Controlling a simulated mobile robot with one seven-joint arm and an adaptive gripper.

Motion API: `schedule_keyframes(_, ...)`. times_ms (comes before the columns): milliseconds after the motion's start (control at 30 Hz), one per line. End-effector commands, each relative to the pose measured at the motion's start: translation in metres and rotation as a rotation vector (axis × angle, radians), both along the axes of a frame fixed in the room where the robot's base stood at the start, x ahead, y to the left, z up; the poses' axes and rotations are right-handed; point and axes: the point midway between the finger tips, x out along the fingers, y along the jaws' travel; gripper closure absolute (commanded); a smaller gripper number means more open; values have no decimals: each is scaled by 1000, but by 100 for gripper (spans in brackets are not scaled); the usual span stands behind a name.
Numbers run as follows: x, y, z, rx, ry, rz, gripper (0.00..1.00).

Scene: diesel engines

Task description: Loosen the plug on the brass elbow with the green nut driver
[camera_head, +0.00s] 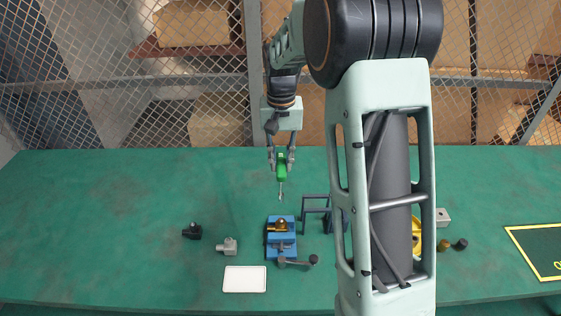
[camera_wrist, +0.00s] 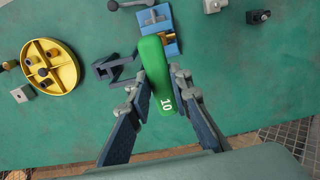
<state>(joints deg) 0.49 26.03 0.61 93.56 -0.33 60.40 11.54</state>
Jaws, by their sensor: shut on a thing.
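My gripper (camera_head: 281,160) is shut on the green nut driver (camera_head: 282,171), which hangs with its shaft pointing down above the table. In the wrist view the driver's green handle (camera_wrist: 157,75) shows the number 10 between my fingers (camera_wrist: 160,103). The brass elbow (camera_head: 281,225) sits in a blue vise (camera_head: 279,247) in front of and below the driver, apart from it. In the wrist view the elbow (camera_wrist: 167,38) is partly hidden behind the handle. I cannot make out the plug on it.
A dark rack (camera_head: 315,204) stands right of the vise. A yellow round tray (camera_head: 416,236) is partly hidden by my arm. A grey fitting (camera_head: 229,246), a black fitting (camera_head: 192,231) and a white tray (camera_head: 244,279) lie to the left. The table's far left is clear.

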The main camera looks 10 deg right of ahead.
Motion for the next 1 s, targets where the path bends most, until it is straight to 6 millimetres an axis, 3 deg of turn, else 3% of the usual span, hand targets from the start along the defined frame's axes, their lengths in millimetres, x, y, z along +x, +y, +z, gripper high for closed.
schedule_keyframes(1000, 1, 0, -76, 1, -1, 1, 100)
